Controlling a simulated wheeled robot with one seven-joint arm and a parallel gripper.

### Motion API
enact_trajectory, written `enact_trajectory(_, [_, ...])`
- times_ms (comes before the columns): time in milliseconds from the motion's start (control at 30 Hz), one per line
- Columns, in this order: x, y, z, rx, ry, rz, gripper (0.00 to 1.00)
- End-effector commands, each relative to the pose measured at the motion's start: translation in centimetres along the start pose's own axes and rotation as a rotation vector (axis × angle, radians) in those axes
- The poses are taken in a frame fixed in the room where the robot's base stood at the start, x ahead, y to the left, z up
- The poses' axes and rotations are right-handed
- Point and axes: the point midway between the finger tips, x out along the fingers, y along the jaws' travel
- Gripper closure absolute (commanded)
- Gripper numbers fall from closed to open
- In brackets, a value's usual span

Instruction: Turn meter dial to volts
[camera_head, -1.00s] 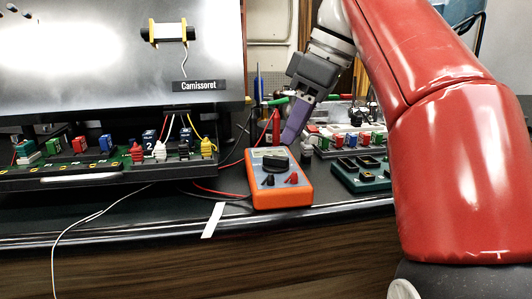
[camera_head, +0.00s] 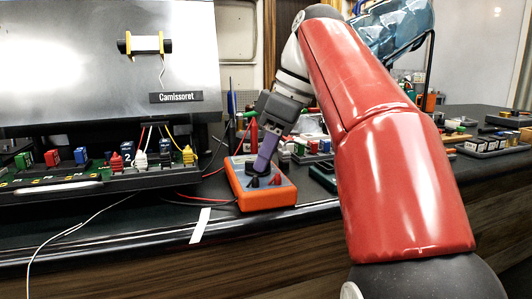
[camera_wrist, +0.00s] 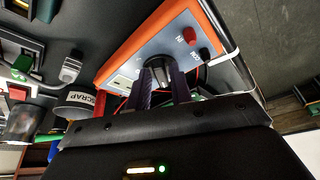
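The orange meter (camera_head: 265,197) stands on the dark bench, with a light face, a small display and red and black jacks. It fills the upper part of the wrist view (camera_wrist: 125,60). Its black dial (camera_wrist: 157,68) shows there between my purple fingertips. The dial's setting cannot be read.
The brewer panel (camera_head: 100,65) with a row of coloured plugs stands at left. A cup marked SCRAP (camera_wrist: 80,104) is near the meter. Red and black leads run behind and left of the meter. A white strip (camera_head: 200,225) lies at the bench's front edge.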

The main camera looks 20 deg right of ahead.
Motion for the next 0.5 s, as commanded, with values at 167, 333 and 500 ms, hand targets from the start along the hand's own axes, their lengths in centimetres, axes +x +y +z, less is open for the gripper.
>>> enact_trajectory(167, [0.0, -0.01, -0.01, 0.0, 0.0, 0.0, 1.0])
enact_trajectory(333, [-0.01, -0.02, -0.02, 0.002, 0.0, 0.001, 1.0])
enact_trajectory(500, [-0.06, -0.09, -0.03, 0.029, 0.0, 0.013, 1.0])
